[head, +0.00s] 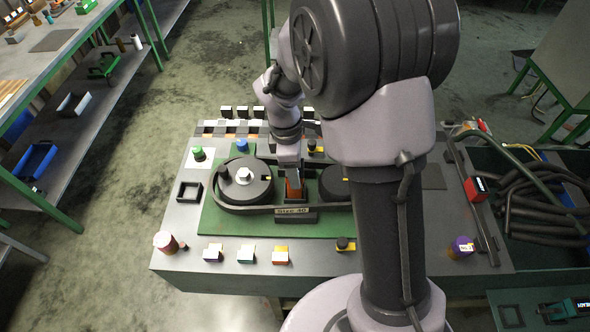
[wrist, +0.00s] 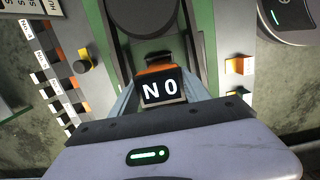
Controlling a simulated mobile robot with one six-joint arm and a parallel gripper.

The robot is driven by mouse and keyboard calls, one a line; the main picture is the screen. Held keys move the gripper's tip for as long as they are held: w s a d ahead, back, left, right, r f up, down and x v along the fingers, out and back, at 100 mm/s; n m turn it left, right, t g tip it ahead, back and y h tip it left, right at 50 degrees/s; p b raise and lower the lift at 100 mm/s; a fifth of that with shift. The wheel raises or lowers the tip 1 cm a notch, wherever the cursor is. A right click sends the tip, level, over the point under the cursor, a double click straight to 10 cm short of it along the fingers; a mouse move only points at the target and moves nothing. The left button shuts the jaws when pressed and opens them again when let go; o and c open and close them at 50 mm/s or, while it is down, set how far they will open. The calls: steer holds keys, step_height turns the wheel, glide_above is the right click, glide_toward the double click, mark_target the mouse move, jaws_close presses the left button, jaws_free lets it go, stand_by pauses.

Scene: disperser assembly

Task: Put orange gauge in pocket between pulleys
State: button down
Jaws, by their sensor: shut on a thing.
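The orange gauge (head: 294,189) is held by my gripper (head: 291,178) between the two pulleys, low over the green plate. In the wrist view the gauge (wrist: 162,87) shows an orange band and a dark face marked "N 0", between the two fingers of my gripper (wrist: 163,92). The left pulley (head: 243,183) is a dark disc with a light hub. The right pulley (head: 333,187) is partly hidden by my arm. The pocket is mostly hidden by gauge and gripper; I cannot tell whether the gauge sits in it.
A belt runs around the pulleys, with a "Size 40" sign (head: 296,212) in front. The green plate (head: 230,224) lies on a grey table. Small blocks (head: 246,254), a black square frame (head: 189,191) and colored-top knobs (head: 198,153) stand around it. Black hoses (head: 545,205) lie at right.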

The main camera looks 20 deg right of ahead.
steer(key=c, duration=0.5)
jaws_free()
steer(key=shift+f, duration=0.1)
step_height(320, 180, up, 12)
steer(key=a+p, duration=0.1)
steer(key=p, duration=0.3)
steer(key=s+a+r+m+t+y, duration=0.1)
steer(key=s+r+m+t, duration=0.1)
steer(key=s+r+m, duration=0.2)
steer(key=s+a+r+m+t+y, duration=0.1)
steer(key=s+r+m, duration=0.3)
steer(key=s+m, duration=0.4)
steer(key=s+a+r+m+t+y, duration=0.1)
steer(key=s+r+m+t, duration=0.2)
steer(key=s+m, duration=0.3)
steer(key=shift+s+r+m, duration=0.4)
steer(key=shift+s+r, duration=0.05)
steer(key=shift+r, duration=0.15)
